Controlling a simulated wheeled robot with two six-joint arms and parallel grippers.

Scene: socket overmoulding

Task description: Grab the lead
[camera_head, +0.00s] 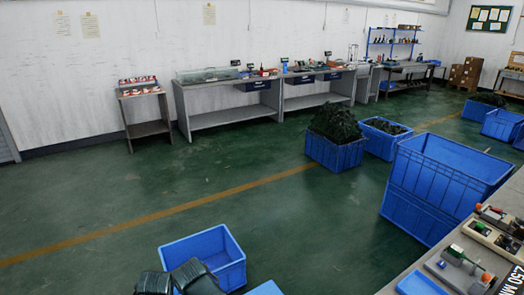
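No single lead can be told apart in this view. A dark, tangled heap (336,121) that may be leads fills a blue crate (335,154) in the middle of the floor. A lower dark heap (386,126) lies in the crate (379,144) to its right. Two dark bundles (195,278) show at the bottom edge by an open blue crate (229,273); what they are is unclear. Neither of my grippers is in view.
A workbench (398,284) with tools and small parts (463,258) stands at the lower right. Large stacked blue crates (444,176) stand behind it. Grey benches (228,110) and a small stand (147,128) line the far wall. The green floor (110,200) at left is clear.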

